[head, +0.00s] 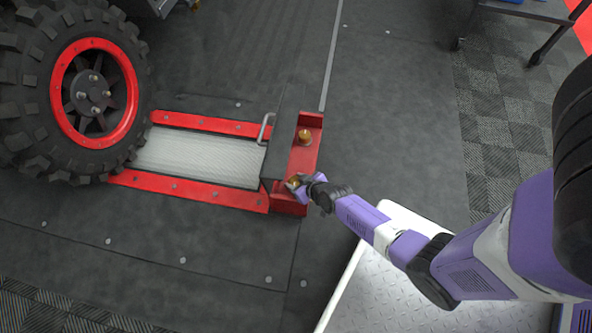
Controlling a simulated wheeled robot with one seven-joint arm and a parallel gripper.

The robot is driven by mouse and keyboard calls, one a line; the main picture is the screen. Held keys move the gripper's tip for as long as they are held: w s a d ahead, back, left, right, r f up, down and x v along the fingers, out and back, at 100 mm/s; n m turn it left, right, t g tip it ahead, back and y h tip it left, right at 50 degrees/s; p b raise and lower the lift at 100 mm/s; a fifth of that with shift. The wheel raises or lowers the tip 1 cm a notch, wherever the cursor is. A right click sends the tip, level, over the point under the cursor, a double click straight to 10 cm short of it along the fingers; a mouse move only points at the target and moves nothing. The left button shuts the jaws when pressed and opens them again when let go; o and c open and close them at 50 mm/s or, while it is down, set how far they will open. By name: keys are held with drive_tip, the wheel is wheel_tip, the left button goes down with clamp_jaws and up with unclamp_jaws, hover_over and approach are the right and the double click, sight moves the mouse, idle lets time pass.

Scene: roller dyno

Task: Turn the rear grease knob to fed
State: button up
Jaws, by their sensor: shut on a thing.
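A red bracket (309,155) at the right end of the roller bed carries two brass grease knobs. One brass knob (305,136) stands free toward the top of the picture. The other brass knob (292,184) is lower, at the bracket's near end. My gripper (297,182) is at this lower knob and shut on it, partly hiding it. I cannot tell from the picture which knob is the rear one, nor read any fed marking or the knob's turn position.
A dark block with a grey handle (266,129) stands left of the bracket. The roller (195,158) lies between red rails, with a large tyre (30,85) at its left. A white-edged diamond-plate platform (390,290) is at the lower right. Floor right of the bracket is clear.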

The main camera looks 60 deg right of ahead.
drive_tip(key=m+p, duration=0.1)
drive_tip(key=p, duration=0.2)
drive_tip(key=shift+s+a+r+g+h, duration=0.1)
drive_tip(key=shift+s+g+h, duration=0.05)
drive_tip(key=shift+g+h, duration=0.2)
drive_tip(key=shift+w, duration=0.3)
drive_tip(key=o, duration=1.4)
drive_tip(key=shift+r+p, duration=0.1)
drive_tip(key=shift+p, duration=0.3)
